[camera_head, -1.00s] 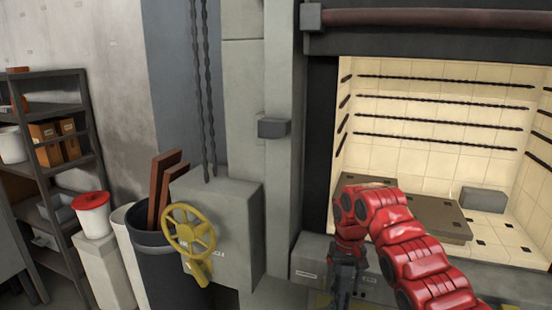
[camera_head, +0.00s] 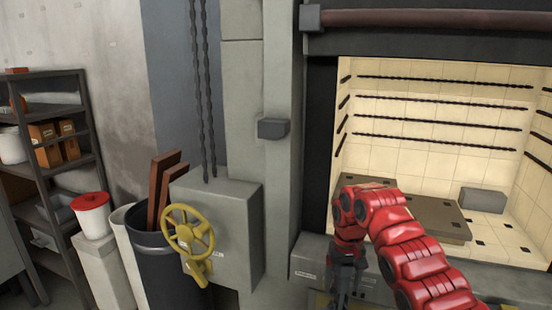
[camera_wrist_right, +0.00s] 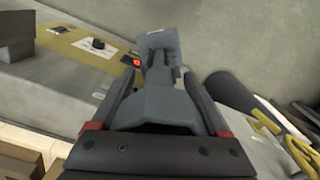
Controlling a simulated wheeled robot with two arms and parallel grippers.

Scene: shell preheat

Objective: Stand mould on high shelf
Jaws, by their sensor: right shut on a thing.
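My right gripper (camera_head: 345,285) hangs below my red arm in front of the kiln opening, low in the head view. In the right wrist view the right gripper (camera_wrist_right: 160,80) is shut on a grey angular piece (camera_wrist_right: 158,108), which looks like the mould. It has a narrow neck and a blocky far end. In the head view the held piece is hard to tell from the dark gripper. A brown-grey slab (camera_head: 440,218), possibly the high shelf, lies raised inside the kiln, partly hidden by my arm. My left gripper is not in view.
A grey block (camera_head: 482,200) stands on the tiled kiln floor (camera_head: 500,235), right of the slab. Heating rods line the kiln walls. Left of the kiln are a yellow handwheel (camera_head: 188,232), a dark bin (camera_head: 170,270), a red-lidded bucket (camera_head: 93,216) and a storage rack (camera_head: 50,113).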

